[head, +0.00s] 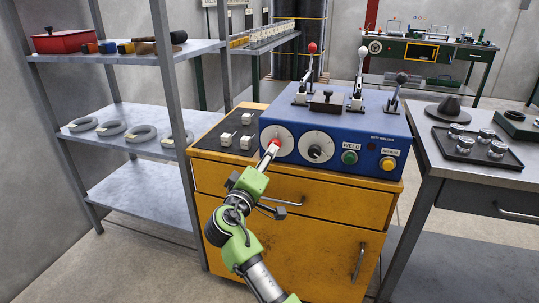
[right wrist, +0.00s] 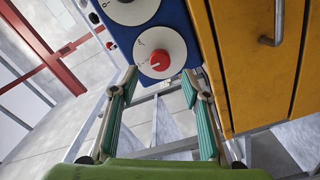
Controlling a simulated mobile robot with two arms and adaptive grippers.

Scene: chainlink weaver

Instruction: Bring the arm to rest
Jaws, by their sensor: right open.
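My right arm reaches up from the bottom of the head view, and its gripper (head: 268,157) is at the front of the blue welder box (head: 380,125). The gripper is just before the red knob (head: 275,143) of the left white dial. In the right wrist view the open fingers (right wrist: 160,80) are spread wide, with the red knob (right wrist: 159,60) framed between and just beyond their tips. Nothing shows held in them. I cannot tell how small the gap to the knob is. My left gripper is not in view.
The box stands on a yellow cabinet (head: 300,235) with drawer and door handles. Shelves (head: 115,130) with rings and a red box (head: 62,41) stand left. A table (head: 480,175) with a dark tray of metal parts stands right. Floor shows between them.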

